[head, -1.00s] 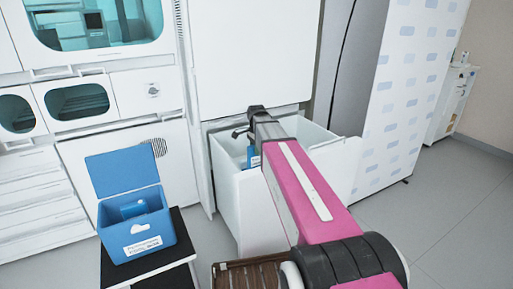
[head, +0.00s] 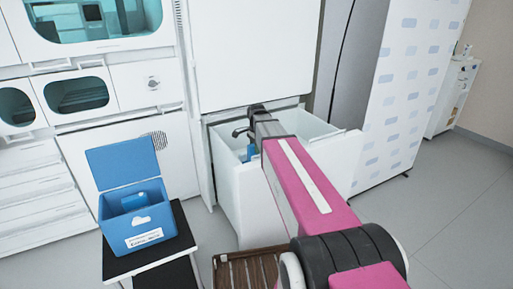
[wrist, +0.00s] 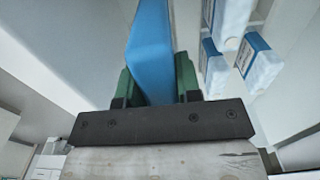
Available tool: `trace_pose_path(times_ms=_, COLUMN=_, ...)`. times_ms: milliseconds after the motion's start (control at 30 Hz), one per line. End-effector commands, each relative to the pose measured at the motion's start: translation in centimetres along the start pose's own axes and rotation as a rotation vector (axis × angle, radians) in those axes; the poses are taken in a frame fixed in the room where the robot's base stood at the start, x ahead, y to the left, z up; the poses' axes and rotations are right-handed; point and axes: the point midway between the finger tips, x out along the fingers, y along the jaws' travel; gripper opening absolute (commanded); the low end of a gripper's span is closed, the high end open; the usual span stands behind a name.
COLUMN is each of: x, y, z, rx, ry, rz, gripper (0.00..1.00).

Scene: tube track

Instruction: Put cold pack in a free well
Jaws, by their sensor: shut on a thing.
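A blue cold pack (wrist: 152,45) stands between the green fingers of my gripper (wrist: 156,78) in the wrist view, and the gripper is shut on it. In the head view a small part of this pack (head: 251,152) shows below the end of my arm, inside the open white drawer (head: 236,200). My fingertips are hidden there. More blue-and-white packs (wrist: 251,55) stand to the right in the wrist view, apart from my gripper. An open blue cool box (head: 146,240) stands at the left with a blue pack (head: 134,201) inside. Its wells cannot be made out.
The cool box rests on a small black-topped stand (head: 187,237), left of the drawer, with its lid (head: 122,163) raised at the back. White cabinets line the wall behind. A patterned white panel (head: 408,90) stands to the right. The floor on the right is clear.

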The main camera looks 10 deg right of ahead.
Motion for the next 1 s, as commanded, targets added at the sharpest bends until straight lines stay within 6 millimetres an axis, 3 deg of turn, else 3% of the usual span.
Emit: trace_pose_path(times_ms=1000, x=3.4, y=0.0, z=0.0, rx=0.0, ry=0.0, rz=0.0, gripper=0.03)
